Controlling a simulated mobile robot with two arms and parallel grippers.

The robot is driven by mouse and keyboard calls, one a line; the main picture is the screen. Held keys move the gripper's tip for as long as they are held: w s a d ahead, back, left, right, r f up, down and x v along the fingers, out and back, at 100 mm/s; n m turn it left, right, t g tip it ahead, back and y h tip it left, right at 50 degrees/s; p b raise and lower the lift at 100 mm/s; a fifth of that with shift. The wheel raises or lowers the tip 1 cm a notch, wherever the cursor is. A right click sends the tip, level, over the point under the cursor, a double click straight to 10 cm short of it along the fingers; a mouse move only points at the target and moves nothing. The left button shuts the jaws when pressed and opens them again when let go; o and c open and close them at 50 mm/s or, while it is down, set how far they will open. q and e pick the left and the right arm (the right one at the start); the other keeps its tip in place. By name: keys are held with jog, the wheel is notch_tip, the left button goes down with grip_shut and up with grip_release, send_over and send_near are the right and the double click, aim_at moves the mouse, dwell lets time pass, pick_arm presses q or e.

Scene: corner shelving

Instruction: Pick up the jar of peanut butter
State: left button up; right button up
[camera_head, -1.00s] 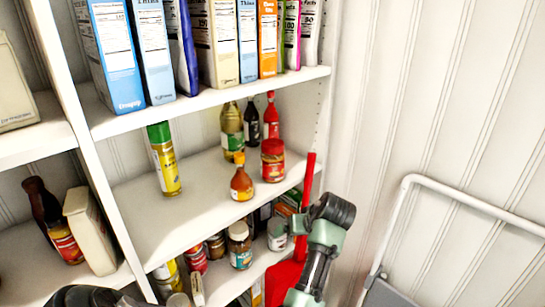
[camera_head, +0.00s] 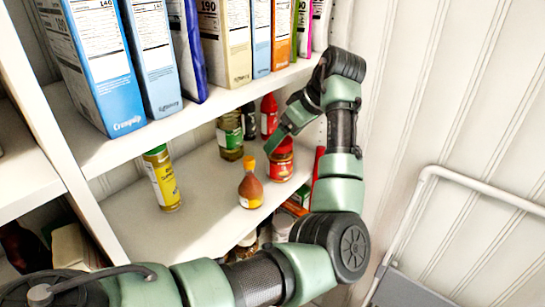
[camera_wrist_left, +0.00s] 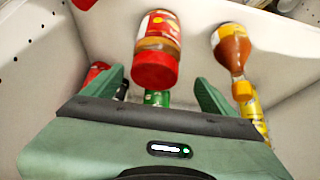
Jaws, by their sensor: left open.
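The jar of peanut butter (camera_head: 280,165), with a red lid and red label, stands on the middle shelf near its right end. In the left wrist view the jar (camera_wrist_left: 158,48) appears lid-down, just ahead of and between my fingers. My left gripper (camera_head: 284,132) reaches in from the right, just above the jar and partly covering its lid. In the left wrist view the gripper (camera_wrist_left: 158,78) is open, its two green fingers apart with nothing held. I cannot tell whether a finger touches the jar. My right gripper is in no view.
A sauce bottle (camera_head: 250,186) stands just left of the jar. A green-labelled bottle (camera_head: 230,136) and a red bottle (camera_head: 269,117) stand behind. Boxes (camera_head: 225,40) fill the shelf above. The shelf's middle is clear.

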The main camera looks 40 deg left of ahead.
pick_arm(q)
jog(key=shift+p+x, duration=1.1)
jog(key=shift+x, duration=0.1)
jog(key=x, duration=0.1)
jog(key=p+x, duration=0.1)
jog(key=x, duration=0.2)
jog(key=shift+w+a+r+p, duration=0.15)
jog(key=shift+w+p, duration=0.2)
jog(key=shift+p, duration=0.05)
jog(key=shift+f, duration=0.25)
jog(key=c, duration=1.9)
jog(key=shift+r, duration=0.1)
grip_shut()
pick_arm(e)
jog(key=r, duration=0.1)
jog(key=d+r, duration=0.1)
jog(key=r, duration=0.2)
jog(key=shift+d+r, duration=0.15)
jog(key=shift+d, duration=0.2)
